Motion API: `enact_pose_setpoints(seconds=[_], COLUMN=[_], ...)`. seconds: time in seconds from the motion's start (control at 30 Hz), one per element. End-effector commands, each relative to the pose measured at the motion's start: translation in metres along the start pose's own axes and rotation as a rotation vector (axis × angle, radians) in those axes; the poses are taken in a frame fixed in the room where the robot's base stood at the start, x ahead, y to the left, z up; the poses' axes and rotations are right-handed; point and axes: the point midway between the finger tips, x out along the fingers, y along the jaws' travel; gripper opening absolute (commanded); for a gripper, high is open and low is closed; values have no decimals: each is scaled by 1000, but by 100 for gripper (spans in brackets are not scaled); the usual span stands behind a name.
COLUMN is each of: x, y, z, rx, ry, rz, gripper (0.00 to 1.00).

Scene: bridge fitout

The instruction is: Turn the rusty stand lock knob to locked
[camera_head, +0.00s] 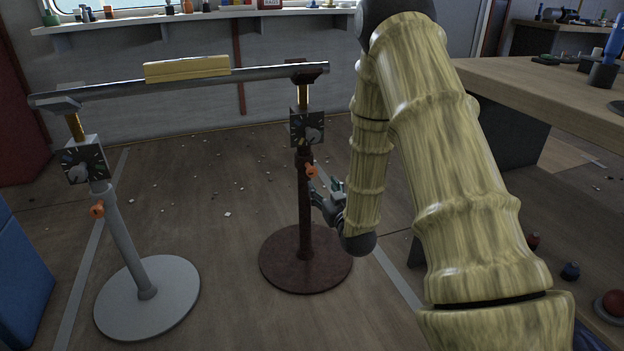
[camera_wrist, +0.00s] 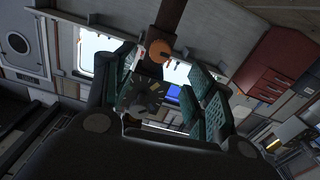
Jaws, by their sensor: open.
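The rusty stand (camera_head: 305,215) is dark brown, with a round base, and stands upright in the middle of the head view. Its orange lock knob (camera_head: 311,171) sits on the post below a dark dial plate (camera_head: 307,128). In the wrist view the orange knob (camera_wrist: 161,51) shows just beyond the fingertips, against the brown post. My gripper (camera_head: 326,187) is to the right of the post, close to the knob. Its teal-padded fingers (camera_wrist: 165,85) are apart with the knob in line with the gap. I cannot tell whether they touch it. The knob's lock setting is not readable.
A grey stand (camera_head: 147,285) with its own orange knob (camera_head: 97,210) stands at left. A metal pipe (camera_head: 110,88) spans both stands, with a yellow block (camera_head: 187,68) on it. A wooden workbench (camera_head: 560,95) is at right. The floor between the stands is clear apart from small scraps.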

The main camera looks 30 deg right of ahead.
Motion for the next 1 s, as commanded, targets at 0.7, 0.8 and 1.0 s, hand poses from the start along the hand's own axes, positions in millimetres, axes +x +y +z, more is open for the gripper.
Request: enact_pose_setpoints(seconds=[0.7, 0.8, 1.0], x=[96, 101, 103], y=[-1, -1, -1], z=[2, 1, 0], rx=[0, 0, 0], ry=[0, -2, -2], rz=[-1, -1, 0], gripper=[55, 55, 55])
